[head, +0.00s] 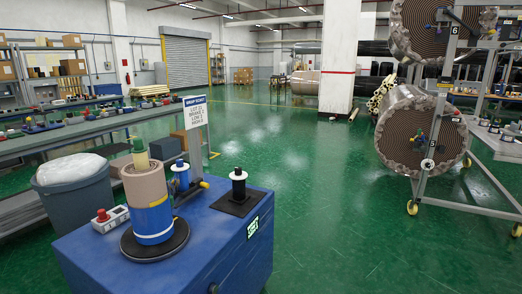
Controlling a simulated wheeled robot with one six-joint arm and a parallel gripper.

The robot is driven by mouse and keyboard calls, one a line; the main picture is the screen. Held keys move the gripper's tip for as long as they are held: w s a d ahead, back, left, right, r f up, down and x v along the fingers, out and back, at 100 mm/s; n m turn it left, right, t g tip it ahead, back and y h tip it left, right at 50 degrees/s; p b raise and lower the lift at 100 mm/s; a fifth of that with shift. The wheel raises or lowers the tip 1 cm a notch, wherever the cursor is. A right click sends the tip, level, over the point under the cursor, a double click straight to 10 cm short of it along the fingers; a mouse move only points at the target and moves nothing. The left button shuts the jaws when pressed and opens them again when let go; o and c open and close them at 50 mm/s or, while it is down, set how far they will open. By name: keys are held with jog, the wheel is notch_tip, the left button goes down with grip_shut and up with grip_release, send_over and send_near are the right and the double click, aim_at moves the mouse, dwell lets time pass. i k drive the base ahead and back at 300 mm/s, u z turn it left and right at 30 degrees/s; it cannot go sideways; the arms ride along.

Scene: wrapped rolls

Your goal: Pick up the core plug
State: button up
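I cannot tell for sure which item is the core plug. A green and cream upright piece (140,155) stands at the top of the wrapped roll (152,218), which is tan above and blue below. The roll is upright on a round dark turntable (176,244) on the blue machine. A white-flanged piece with a black knob (238,175) stands on a black square base to its right. A blue and white spool-like piece (181,180) is between them. My gripper is out of view.
The blue machine top (205,235) carries a grey box with a red button (105,217). A grey bin (75,190) with a white bag stands left. A sign (195,112) rises behind. Large rolls hang on a wheeled rack (425,190) at right. Green floor (310,230) is open between.

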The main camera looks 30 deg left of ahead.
aim_at(139, 148)
jog(key=u, duration=0.4)
jog(key=i, duration=1.4)
jog(key=u, duration=1.75)
jog(key=i, duration=1.2)
jog(key=u, duration=0.7)
